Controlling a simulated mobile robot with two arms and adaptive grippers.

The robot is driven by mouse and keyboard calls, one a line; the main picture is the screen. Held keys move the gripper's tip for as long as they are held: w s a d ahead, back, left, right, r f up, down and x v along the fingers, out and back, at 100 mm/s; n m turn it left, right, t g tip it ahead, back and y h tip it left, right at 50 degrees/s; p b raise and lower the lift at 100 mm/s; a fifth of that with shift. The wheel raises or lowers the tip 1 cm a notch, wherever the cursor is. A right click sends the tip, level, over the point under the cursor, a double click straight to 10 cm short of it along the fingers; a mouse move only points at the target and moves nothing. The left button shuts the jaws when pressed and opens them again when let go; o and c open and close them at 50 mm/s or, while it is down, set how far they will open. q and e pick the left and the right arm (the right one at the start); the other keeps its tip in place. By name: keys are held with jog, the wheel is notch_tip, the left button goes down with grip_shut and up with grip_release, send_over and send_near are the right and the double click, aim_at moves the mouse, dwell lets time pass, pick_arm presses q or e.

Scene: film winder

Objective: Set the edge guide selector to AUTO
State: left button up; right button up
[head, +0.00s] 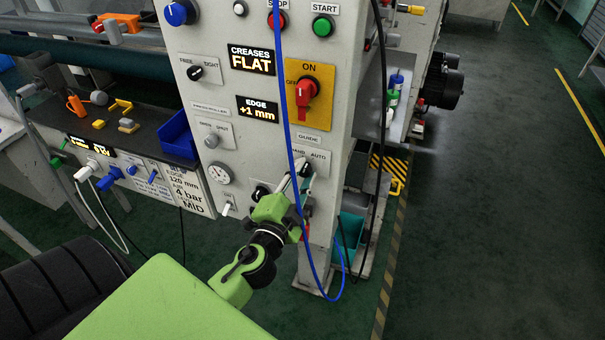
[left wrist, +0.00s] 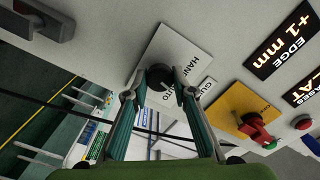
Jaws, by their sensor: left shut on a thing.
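The edge guide selector is a small black knob (head: 307,170) on a pale plate lettered HAND and AUTO, under a GUIDE label on the grey machine panel. In the left wrist view, the same knob (left wrist: 159,76) sits between the two fingertips of my left gripper (left wrist: 157,92). In the head view my left gripper (head: 299,178) reaches the plate from below, shut on the knob. The fingers hide part of the knob, and I cannot tell which way its pointer faces. My right gripper is not in view.
A red rotary switch (head: 307,92) on a yellow plate sits above the selector. A blue cable (head: 285,95) hangs down the panel close to my gripper. The EDGE display (head: 258,109) reads +1 mm.

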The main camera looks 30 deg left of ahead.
pick_arm(q)
jog(key=shift+m, duration=1.6)
jog(key=o, duration=1.1)
jog(key=v, duration=1.2)
jog(key=shift+f, duration=0.1)
